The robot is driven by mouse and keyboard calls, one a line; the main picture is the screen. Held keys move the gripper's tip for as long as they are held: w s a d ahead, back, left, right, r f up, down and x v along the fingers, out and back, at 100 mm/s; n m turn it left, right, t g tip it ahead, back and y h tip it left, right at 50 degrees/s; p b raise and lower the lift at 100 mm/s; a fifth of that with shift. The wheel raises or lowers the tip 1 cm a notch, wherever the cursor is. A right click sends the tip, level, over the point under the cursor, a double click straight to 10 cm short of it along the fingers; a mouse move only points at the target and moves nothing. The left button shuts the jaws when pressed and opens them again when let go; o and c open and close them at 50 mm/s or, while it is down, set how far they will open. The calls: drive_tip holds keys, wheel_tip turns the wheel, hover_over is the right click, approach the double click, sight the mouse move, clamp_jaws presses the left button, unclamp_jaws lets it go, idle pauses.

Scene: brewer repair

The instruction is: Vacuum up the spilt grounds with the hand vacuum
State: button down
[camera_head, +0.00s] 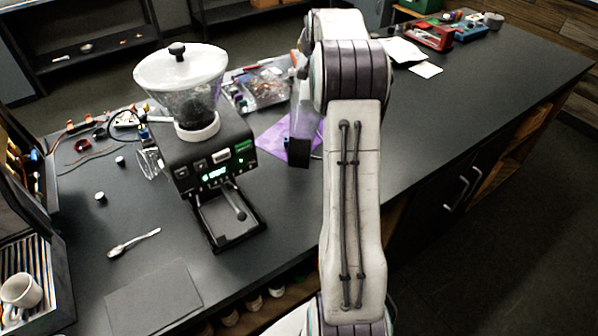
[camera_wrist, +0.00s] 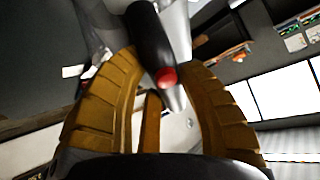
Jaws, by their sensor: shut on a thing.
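My gripper (camera_wrist: 163,62) shows its two yellow-brown fingers in the wrist view, shut around the black handle of the hand vacuum (camera_wrist: 150,32), which has a red tip. In the head view my arm hides the gripper. A translucent grey body with a dark lower end, apparently the hand vacuum (camera_head: 303,118), shows just left of my arm, over or beside a purple cloth (camera_head: 272,142). Whether its dark end touches the counter I cannot tell. I cannot make out any spilt grounds in either view.
A black coffee machine (camera_head: 206,150) with a clear, white-lidded hopper stands left of the vacuum. A bag of small parts (camera_head: 262,85) lies behind it. A spoon (camera_head: 133,243), a dark mat (camera_head: 152,300) and a mug (camera_head: 20,291) are at left. The counter right of my arm is largely clear.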

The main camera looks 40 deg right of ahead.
drive_tip(key=shift+r+p, duration=2.3)
drive_tip(key=shift+r, duration=1.2)
drive_tip(key=shift+f, duration=0.1)
